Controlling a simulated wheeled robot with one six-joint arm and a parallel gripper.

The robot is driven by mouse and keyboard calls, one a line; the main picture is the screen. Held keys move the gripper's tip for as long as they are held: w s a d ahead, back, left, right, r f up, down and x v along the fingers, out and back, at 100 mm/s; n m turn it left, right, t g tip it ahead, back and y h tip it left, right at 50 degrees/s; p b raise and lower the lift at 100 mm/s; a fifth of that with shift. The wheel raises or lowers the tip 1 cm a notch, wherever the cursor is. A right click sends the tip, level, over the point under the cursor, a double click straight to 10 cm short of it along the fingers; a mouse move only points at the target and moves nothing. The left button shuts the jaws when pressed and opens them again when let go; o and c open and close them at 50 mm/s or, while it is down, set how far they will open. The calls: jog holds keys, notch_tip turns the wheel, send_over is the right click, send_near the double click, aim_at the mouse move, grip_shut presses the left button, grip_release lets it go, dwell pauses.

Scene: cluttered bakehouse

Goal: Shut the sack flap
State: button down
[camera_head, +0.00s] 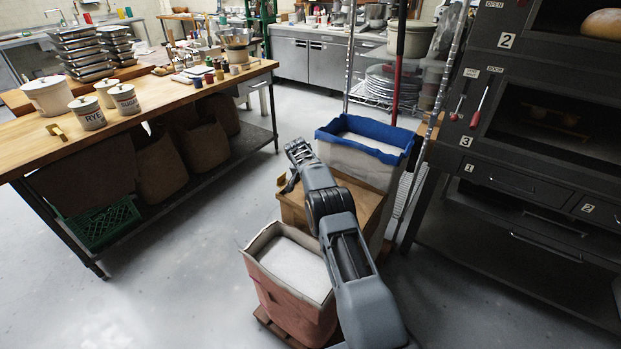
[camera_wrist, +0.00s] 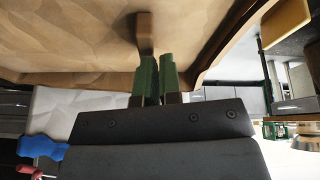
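A tan-brown sack (camera_head: 370,203) stands mid-floor between two open sacks, partly hidden by my arm. In the wrist view, a large creased tan-brown panel (camera_wrist: 70,45), seemingly its flap, fills the top. A short brown tab (camera_wrist: 146,32) hangs from the panel just beyond my fingertips. My gripper (camera_wrist: 158,60) has its green fingers close together, with no clear gap. The tab is in line with the left finger; I cannot tell whether they touch. In the head view my gripper (camera_head: 292,170) is at the tan sack's far left side. The sack's mouth is hidden.
An open pink sack (camera_head: 275,300) of white powder stands in front, and a blue-rimmed sack (camera_head: 335,131) behind. Black ovens (camera_head: 500,150) are at right. A wooden workbench (camera_head: 150,110) with a green crate (camera_head: 100,225) below is at left. The floor between bench and sacks is free.

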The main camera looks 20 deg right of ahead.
jog(key=shift+s+a+f, duration=0.15)
jog(key=shift+s+f, duration=0.1)
jog(key=shift+f, duration=0.45)
jog(key=w+d+v, duration=0.1)
jog(key=v, duration=1.4)
jog(key=s+a+f+n+g+y, duration=0.1)
jog(key=s+a+f+n, duration=0.1)
jog(key=s+f+n, duration=0.3)
jog(key=s+a+r+n+y+p, duration=0.1)
jog(key=s+r, duration=0.3)
jog(key=s, duration=0.8)
jog(key=s+a+r+n+t+p, duration=0.1)
jog(key=s+r, duration=0.4)
jog(key=s, duration=0.6)
jog(key=s+a+r+n+y+p, duration=0.1)
jog(key=s+r, duration=0.4)
jog(key=s, duration=0.7)
jog(key=shift+s+a+t+y, duration=0.3)
jog(key=shift+s+a+t, duration=0.1)
jog(key=shift+a, duration=0.2)
jog(key=shift+r, duration=0.15)
